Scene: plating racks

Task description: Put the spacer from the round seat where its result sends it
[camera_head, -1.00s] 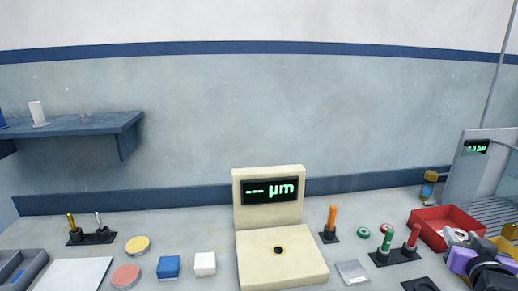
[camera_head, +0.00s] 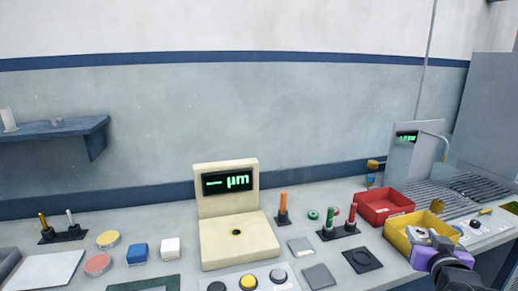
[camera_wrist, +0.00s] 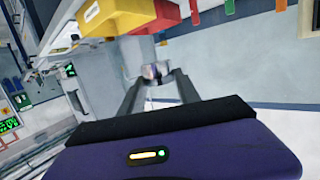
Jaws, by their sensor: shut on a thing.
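My gripper (camera_head: 420,236) is at the lower right of the head view, in front of the yellow tray (camera_head: 392,236). In the wrist view my gripper (camera_wrist: 157,74) has its fingers closed around a small shiny piece, apparently the spacer (camera_wrist: 153,71), mostly hidden between the fingertips. The cream gauge (camera_head: 217,254) stands mid-bench. The red tray (camera_head: 368,214) stands behind and left of the yellow one.
Orange, green and red pegs (camera_head: 283,205) stand on dark bases right of the gauge. Push buttons (camera_head: 248,283) sit in front of it. A slatted rack (camera_head: 450,194) and a grey upright panel with a green display (camera_head: 406,140) are at the back right. Colored blocks and discs lie left.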

